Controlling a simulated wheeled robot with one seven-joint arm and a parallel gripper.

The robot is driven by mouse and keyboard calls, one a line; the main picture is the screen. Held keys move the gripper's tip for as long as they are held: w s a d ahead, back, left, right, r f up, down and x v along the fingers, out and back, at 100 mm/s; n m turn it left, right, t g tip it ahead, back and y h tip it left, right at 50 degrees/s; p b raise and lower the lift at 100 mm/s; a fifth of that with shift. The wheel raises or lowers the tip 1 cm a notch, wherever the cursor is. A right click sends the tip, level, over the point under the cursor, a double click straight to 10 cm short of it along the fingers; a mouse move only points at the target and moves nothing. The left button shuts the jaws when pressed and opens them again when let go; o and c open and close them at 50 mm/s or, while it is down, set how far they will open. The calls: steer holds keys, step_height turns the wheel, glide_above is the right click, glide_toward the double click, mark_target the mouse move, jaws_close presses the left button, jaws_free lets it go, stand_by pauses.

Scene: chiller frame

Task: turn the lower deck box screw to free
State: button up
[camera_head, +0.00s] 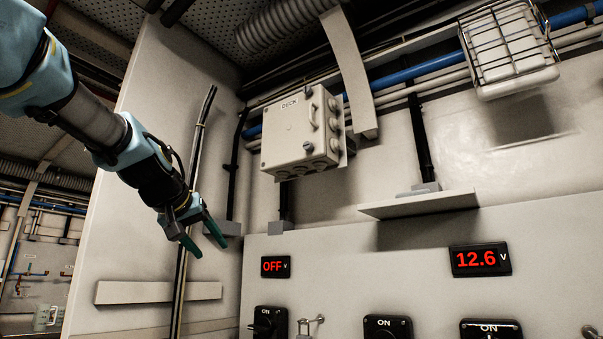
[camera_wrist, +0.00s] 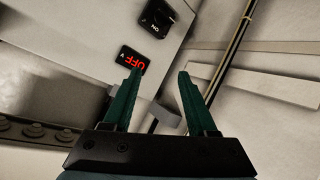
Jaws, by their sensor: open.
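The pale deck box (camera_head: 286,131), labelled DECK, hangs on the back wall in the head view, with a handle on its front. Near the front's right edge I see a small upper screw (camera_head: 308,91) above the handle and a lower screw (camera_head: 308,146) below it. Their exact turn is too small to tell. My gripper (camera_head: 211,250) is left of and below the box, well apart from it, fingers pointing down. In the wrist view my gripper (camera_wrist: 158,73) is open with nothing between its green fingers. The screws cannot be made out there.
A narrow shelf (camera_head: 418,204) juts out right of the box. A caged lamp (camera_head: 506,48) is at upper right. Black vertical cables (camera_head: 190,210) run behind my gripper. The OFF display (camera_head: 275,267) and several switches are below. Free air lies between my gripper and the box.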

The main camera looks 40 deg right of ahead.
steer(key=s+d+r+m+g+h+b, duration=0.1)
steer(key=s+d+r+h, duration=0.1)
steer(key=s+r, duration=0.3)
steer(key=s+d+r+m+h+b, duration=0.15)
steer(key=s+r, duration=0.25)
steer(key=r, duration=0.4)
steer(key=m+g+h, duration=0.2)
steer(key=h, duration=0.2)
glide_toward(306, 146)
steer(key=shift+n, duration=0.25)
steer(key=p+x, duration=0.2)
steer(key=x, duration=0.6)
steer(key=shift+d+p, duration=0.1)
steer(key=shift+p, duration=0.2)
jaws_close()
